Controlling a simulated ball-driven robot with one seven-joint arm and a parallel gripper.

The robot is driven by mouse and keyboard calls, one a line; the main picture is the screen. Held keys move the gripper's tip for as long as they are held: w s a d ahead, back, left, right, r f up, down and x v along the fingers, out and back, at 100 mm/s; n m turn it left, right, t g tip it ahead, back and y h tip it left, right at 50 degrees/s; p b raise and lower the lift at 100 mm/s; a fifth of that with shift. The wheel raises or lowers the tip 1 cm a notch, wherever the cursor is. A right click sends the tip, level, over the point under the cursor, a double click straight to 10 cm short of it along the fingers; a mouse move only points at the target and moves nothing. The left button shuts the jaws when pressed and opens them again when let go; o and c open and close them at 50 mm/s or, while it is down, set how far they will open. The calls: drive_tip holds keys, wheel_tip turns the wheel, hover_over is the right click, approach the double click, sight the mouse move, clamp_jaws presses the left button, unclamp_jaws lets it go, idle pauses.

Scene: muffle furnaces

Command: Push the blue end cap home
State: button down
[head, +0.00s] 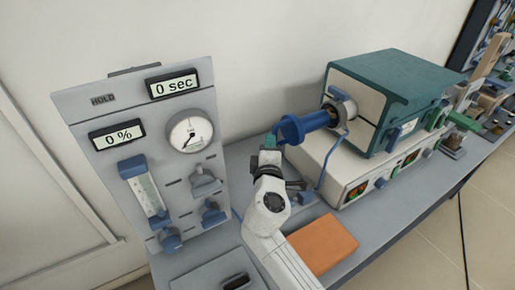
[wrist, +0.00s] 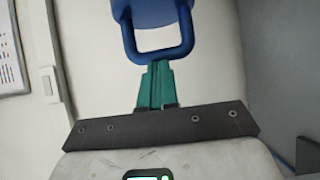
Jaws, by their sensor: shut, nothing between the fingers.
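The blue end cap (head: 290,129) sits on the near-left end of a blue tube that sticks out of the green-topped furnace (head: 385,95). In the wrist view the cap's blue loop handle (wrist: 158,54) is just beyond my fingertips. My gripper (head: 270,143) has green fingers, which are shut and empty, close beside the cap. In the wrist view the fingers (wrist: 157,72) point at the lower bar of the handle. I cannot tell whether they touch it. How far the cap sits in the tube is not clear.
A grey gas panel (head: 150,160) with a gauge (head: 190,134) and displays stands at the left. An orange block (head: 322,244) lies on the bench right of my arm. A blue cable hangs below the tube. More equipment crowds the far right.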

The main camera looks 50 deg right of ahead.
sight(311, 128)
drive_tip(key=s+d, duration=0.1)
drive_tip(key=d, duration=0.3)
drive_tip(key=s+d+p, duration=0.1)
drive_tip(key=d, duration=0.3)
drive_tip(key=s+d, duration=0.1)
drive_tip(key=d, duration=0.3)
drive_tip(key=shift+s+d, duration=0.35)
drive_tip(key=shift+d, duration=0.05)
drive_tip(key=shift+r, duration=0.1)
drive_tip(key=shift+d, duration=0.15)
drive_tip(key=shift+s, duration=0.2)
